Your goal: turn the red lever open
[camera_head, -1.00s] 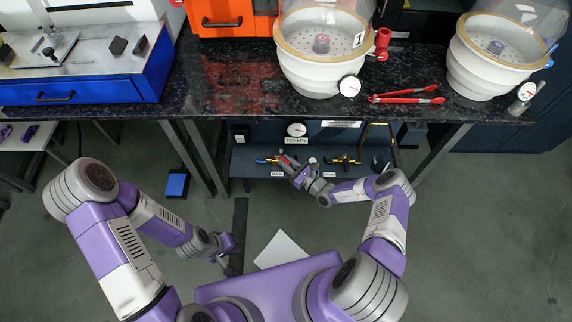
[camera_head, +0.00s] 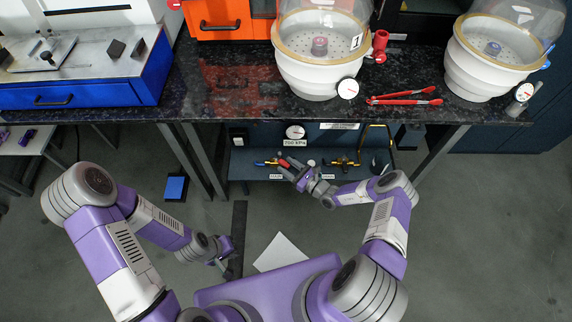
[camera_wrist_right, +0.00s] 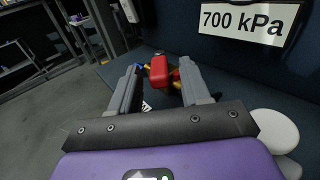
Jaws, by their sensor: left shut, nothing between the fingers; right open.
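The red lever (camera_head: 284,163) is on a brass and blue valve on the low shelf under the bench. In the right wrist view the red lever (camera_wrist_right: 159,70) points towards me, with its near end between my fingertips. My right gripper (camera_head: 290,169) is open around the lever's end; it also shows in the right wrist view (camera_wrist_right: 160,76). Gaps show on both sides of the lever there, though contact is hard to judge. My left gripper (camera_head: 222,264) is shut and empty, low over the floor and far from the valve.
A pressure gauge (camera_head: 295,132) with a 700 kPa sign (camera_wrist_right: 247,22) is above the valve. A second brass valve (camera_head: 345,162) stands to its right. The dark bench top (camera_head: 240,85) overhangs the shelf. Open floor lies in front.

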